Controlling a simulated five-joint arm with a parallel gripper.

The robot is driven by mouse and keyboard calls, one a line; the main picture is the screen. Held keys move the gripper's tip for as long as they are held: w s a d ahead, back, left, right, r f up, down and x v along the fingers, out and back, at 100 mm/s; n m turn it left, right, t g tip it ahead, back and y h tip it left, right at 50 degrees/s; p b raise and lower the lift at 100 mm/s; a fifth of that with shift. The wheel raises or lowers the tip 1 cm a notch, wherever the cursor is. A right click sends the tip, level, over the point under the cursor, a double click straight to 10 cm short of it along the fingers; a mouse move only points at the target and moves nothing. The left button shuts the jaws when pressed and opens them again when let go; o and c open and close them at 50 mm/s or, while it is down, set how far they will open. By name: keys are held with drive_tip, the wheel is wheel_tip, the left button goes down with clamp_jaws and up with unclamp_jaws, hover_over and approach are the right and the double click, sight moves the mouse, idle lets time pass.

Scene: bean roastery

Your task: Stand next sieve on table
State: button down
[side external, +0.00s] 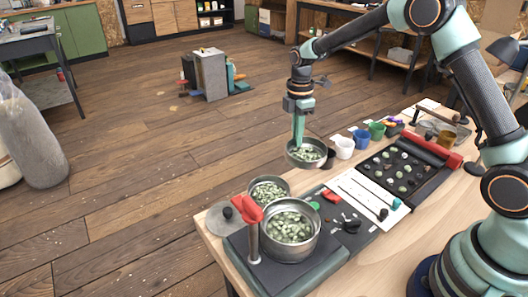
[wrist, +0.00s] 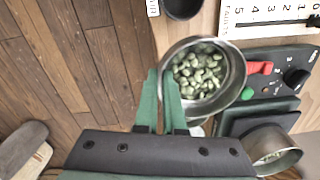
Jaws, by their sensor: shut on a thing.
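My gripper (side external: 298,145) points down and is shut on the near rim of a metal sieve (side external: 306,164) filled with pale green beans. I hold it roughly level at the table's left edge; its exact height is unclear. In the wrist view the sieve (wrist: 240,78) lies just beyond my fingertips (wrist: 168,85), beans inside. A second sieve (side external: 284,184) with green beans stands behind a larger one (side external: 290,252), also bean-filled, which sits on a dark grey machine. The pale wooden table (side external: 395,238) runs under these.
A red lever (side external: 246,208) rises beside the large sieve. A control panel (side external: 345,216) with knobs and a white scale card (side external: 366,196) lie to the right. Several coloured cups (side external: 345,147) and a black bean tray (side external: 405,170) stand further back. Bare table lies at the front right.

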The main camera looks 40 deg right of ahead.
wheel_tip(320, 180, down, 8)
drive_tip(key=shift+r, duration=0.2)
idle(0.3)
drive_tip(key=c, duration=1)
unclamp_jaws()
